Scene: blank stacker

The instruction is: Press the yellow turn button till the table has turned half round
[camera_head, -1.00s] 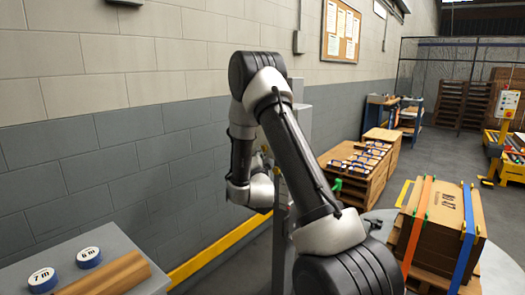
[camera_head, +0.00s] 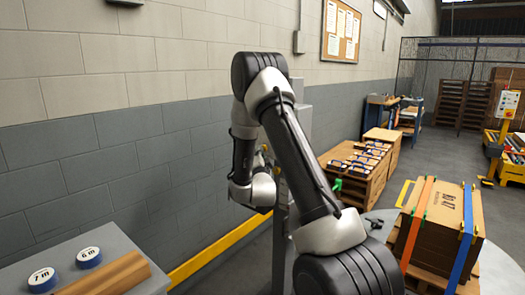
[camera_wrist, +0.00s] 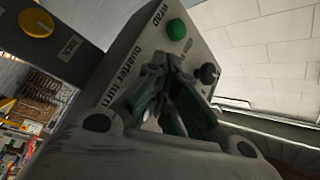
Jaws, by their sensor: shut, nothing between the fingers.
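My gripper (camera_wrist: 168,88) is shut and empty in the wrist view, its fingertips in front of a grey control box (camera_wrist: 125,62) lettered "Quarter turn". I cannot tell whether the fingertips touch the box. A green button (camera_wrist: 176,29) and a black knob (camera_wrist: 208,73) show on this box. A round yellow control (camera_wrist: 36,22) sits on a grey panel at the upper left; any button behind my fingers is hidden. In the head view the round table (camera_head: 497,272) is at the lower right, bearing a brown crate (camera_head: 446,212) with orange and blue straps. My fingers are hidden there.
A grey cabinet (camera_head: 130,262) with two round labelled discs is at the lower left. The block wall (camera_head: 110,150) runs along the left, and open floor (camera_head: 440,150) lies at the right.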

